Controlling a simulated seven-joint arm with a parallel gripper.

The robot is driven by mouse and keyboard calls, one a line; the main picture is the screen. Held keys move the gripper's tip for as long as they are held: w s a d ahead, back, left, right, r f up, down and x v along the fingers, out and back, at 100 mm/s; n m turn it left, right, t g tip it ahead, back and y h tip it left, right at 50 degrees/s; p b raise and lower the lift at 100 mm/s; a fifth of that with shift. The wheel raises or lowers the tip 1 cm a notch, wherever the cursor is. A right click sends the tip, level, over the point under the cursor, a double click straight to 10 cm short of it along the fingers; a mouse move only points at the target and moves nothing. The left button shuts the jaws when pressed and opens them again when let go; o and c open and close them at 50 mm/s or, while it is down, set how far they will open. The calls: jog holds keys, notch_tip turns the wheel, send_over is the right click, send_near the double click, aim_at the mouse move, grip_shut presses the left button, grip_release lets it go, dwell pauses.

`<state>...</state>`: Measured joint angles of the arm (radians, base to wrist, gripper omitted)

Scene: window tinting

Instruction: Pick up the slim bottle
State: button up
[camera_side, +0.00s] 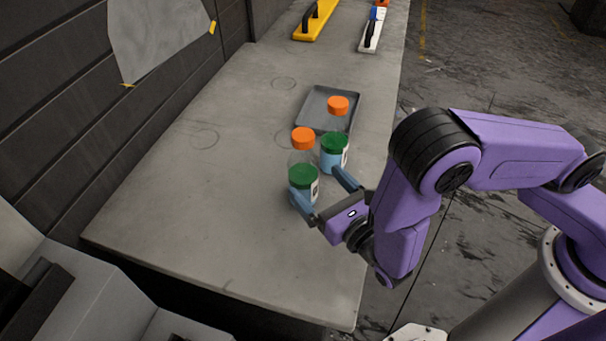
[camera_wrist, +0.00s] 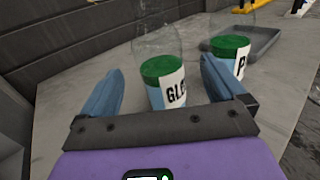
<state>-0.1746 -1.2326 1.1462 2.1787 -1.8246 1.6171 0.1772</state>
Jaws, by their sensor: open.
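Two clear bottles with orange caps stand upright on the bench, each with a green layer above a pale blue lower part and a white label. The nearer bottle (camera_side: 303,178) reads "GLO" in the wrist view (camera_wrist: 164,84), partly hidden. The other bottle (camera_side: 334,147) stands behind and to its right, and its label begins with "P" in the wrist view (camera_wrist: 232,50). They look alike in width, so I cannot tell which is the slim one. My gripper (camera_side: 323,193) is open and low; in the wrist view (camera_wrist: 161,72) the nearer bottle shows between its blue fingers. Contact is unclear.
A grey tray (camera_side: 314,111) lies behind the bottles. A yellow tool (camera_side: 315,22) and a white-handled tool (camera_side: 371,32) lie at the far end. The bench (camera_side: 190,200) is clear on the left; a dark wall (camera_side: 60,110) runs along that side.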

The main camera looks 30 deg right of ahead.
aim_at(303, 169)
jog(key=shift+w+a+r, duration=0.1)
jog(key=shift+w+a, duration=0.1)
jog(key=shift+w, duration=1.3)
jog(key=shift+w+a, duration=0.15)
jog(key=shift+w, duration=1.35)
jog(key=c, duration=1.2)
